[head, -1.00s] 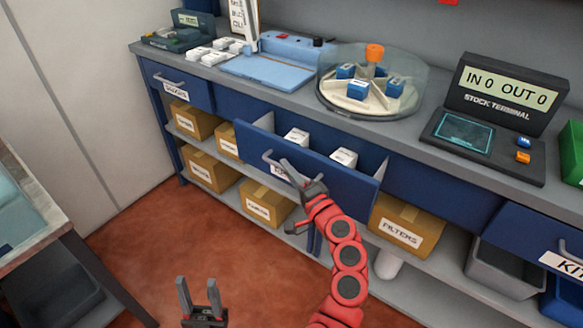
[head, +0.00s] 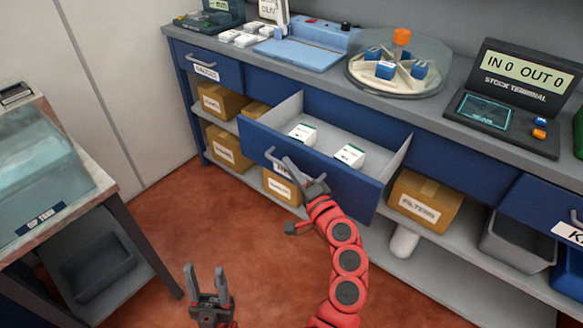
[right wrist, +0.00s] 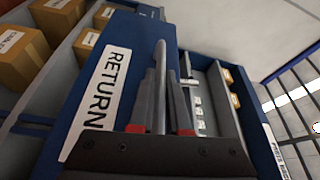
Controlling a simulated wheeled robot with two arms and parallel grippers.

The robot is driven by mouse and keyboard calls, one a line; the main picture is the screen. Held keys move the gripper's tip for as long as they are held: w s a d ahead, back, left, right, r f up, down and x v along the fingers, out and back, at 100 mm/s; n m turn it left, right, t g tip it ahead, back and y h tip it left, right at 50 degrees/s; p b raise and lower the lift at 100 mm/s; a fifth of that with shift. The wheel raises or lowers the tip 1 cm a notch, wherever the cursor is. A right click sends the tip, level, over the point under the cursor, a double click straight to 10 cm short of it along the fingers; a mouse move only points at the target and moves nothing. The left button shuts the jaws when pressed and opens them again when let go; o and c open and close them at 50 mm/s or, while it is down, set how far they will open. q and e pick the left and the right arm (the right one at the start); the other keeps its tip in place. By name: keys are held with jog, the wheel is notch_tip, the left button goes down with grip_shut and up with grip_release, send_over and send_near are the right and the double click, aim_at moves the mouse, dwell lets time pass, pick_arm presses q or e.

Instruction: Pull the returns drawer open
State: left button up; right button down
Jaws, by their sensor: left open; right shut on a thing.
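The returns drawer (head: 330,180) is a blue-fronted drawer, pulled well out from the counter in the head view. My left gripper (head: 206,285) is open and empty, low over the floor, away from the drawer.
A stock terminal (head: 505,97) and a round clear-covered carousel (head: 398,73) stand on the counter. A shelf below holds cardboard boxes, one a filters box (head: 425,198). A side table (head: 60,215) stands at the left. The red floor (head: 190,220) before the drawer is clear.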

jog(key=c, duration=0.9)
grip_release()
jog(key=p+v, duration=0.3)
jog(key=v, duration=1.4)
jog(key=shift+s+d, duration=0.1)
jog(key=shift+s, duration=0.1)
